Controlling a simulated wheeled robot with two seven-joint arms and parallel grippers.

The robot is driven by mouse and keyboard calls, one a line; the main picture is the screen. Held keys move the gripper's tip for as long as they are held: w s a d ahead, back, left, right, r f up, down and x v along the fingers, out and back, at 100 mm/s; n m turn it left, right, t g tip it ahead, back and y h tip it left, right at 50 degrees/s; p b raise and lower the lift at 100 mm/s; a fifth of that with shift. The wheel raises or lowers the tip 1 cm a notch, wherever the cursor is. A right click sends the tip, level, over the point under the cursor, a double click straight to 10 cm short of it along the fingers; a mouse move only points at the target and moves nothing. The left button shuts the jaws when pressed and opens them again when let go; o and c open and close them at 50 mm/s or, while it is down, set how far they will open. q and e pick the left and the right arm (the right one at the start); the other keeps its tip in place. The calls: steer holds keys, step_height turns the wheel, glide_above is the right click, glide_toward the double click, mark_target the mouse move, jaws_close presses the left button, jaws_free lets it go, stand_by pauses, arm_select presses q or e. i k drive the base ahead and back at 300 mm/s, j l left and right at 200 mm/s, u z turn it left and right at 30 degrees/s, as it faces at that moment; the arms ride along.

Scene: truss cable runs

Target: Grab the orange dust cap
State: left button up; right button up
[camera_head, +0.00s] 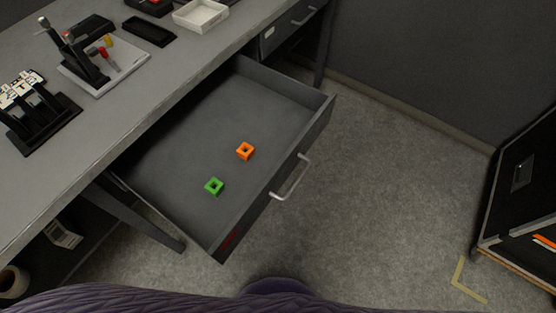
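A similar green cap (214,187) lies in the same drawer, nearer to me and to the left, apart from the orange one. Neither of my grippers shows in the head view.
The drawer's front, with a metal handle (291,178), faces right. The grey workbench (150,92) carries a tool stand, a black rack (40,122) and a white tray (201,15). A dark cabinet (522,195) stands at right; the floor between is clear.

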mark_target(246, 151)
steer(key=i+l+u, duration=0.2)
steer(key=l+u, duration=0.25)
steer(key=i+l+u, duration=0.2)
steer(key=u, duration=0.25)
steer(key=l+u, duration=1.35)
steer(key=k+l+u, duration=0.15)
steer(key=l+u, duration=0.3)
steer(key=k+l+u, duration=0.2)
steer(key=l+u, duration=0.25)
steer(key=i+j, duration=0.15)
steer(key=j, duration=0.15)
steer(key=i+j, duration=0.15)
steer(key=j, duration=0.15)
